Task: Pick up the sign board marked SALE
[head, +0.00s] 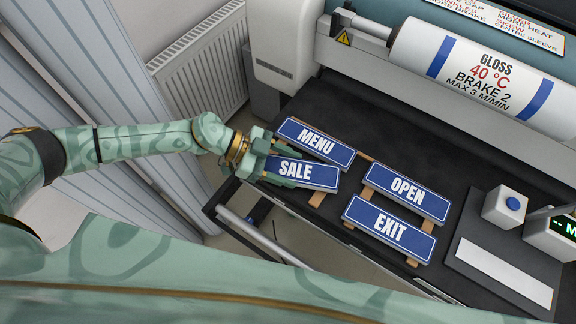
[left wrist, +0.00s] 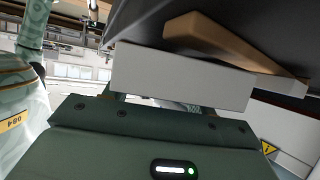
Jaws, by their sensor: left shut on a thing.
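The blue sign board marked SALE (head: 312,174) is in the head view, left of centre, just below the MENU board (head: 328,149). My left gripper (head: 280,170) comes in from the left and is shut on the left end of the SALE board. In the left wrist view a pale grey board face (left wrist: 180,80) spans the space in front of the gripper (left wrist: 150,105). A wooden support (left wrist: 225,42) shows beyond it. Whether the SALE board still touches its support is unclear. My right gripper is in neither view.
The OPEN board (head: 400,190) and EXIT board (head: 385,233) lie on wooden strips to the right, on the dark bed (head: 430,150). A white roller (head: 480,75) crosses the back. A white box with a blue button (head: 503,208) stands at the right. A radiator (head: 200,72) is behind my arm.

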